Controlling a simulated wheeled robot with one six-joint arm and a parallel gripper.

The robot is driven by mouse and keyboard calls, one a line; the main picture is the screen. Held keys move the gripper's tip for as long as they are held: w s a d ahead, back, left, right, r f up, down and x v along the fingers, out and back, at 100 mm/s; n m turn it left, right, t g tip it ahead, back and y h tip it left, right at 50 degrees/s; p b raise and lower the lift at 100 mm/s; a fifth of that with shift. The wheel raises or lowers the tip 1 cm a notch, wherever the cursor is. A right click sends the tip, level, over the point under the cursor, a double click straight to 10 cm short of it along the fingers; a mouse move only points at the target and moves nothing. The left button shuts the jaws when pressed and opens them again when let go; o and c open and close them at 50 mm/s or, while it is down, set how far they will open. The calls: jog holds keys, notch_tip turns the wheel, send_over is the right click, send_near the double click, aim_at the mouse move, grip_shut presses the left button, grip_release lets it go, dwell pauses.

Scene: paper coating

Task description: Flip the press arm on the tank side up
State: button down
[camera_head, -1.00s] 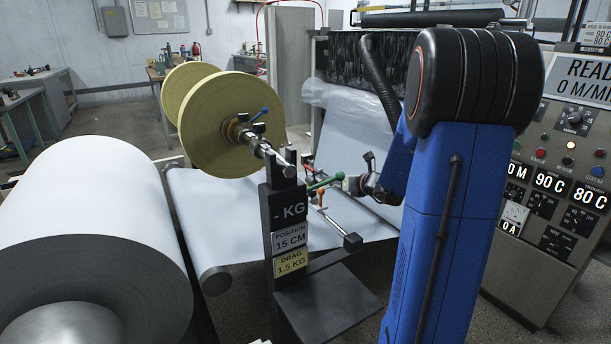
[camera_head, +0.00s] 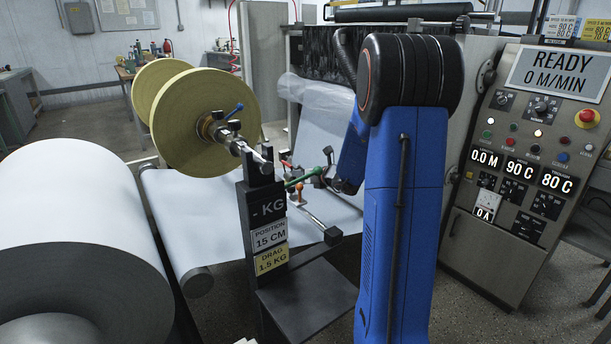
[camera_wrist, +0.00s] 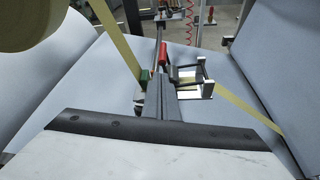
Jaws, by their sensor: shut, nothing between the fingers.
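Press-arm parts are grouped around the roll shaft in the middle of the head view. They include a green-handled lever (camera_head: 299,181), an orange knob (camera_head: 299,194) and a metal bar with a black end (camera_head: 333,237) pointing toward the front right. I cannot tell for certain which part is the tank-side press arm. My gripper (camera_head: 318,173) is just right of the green lever, partly hidden by my blue arm. In the wrist view my gripper (camera_wrist: 160,84) looks shut and empty. A red handle (camera_wrist: 163,54) lies beyond it, and a green block (camera_wrist: 145,75) is close at its left.
A large white paper roll (camera_head: 75,235) fills the left. Yellow tape rolls (camera_head: 195,125) sit above the paper web. A dark post (camera_head: 265,215) with KG and drag labels stands in front. A control panel (camera_head: 535,150) stands at the right.

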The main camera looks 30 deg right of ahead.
jog(key=shift+x, duration=1.45)
jog(key=shift+r, duration=0.1)
jog(key=d+r+m+t+y, duration=0.2)
jog(key=d+r+m+y, duration=0.2)
jog(key=d+m, duration=0.6)
jog(key=shift+w+d+r+m+t+y, duration=0.2)
jog(key=shift+d+r+m+t+y, duration=0.15)
jog(key=shift+r+m, duration=0.45)
jog(key=shift+d+f, duration=0.1)
jog(key=shift+d, duration=0.05)
jog(key=shift+s+d, duration=0.1)
jog(key=shift+s, duration=0.05)
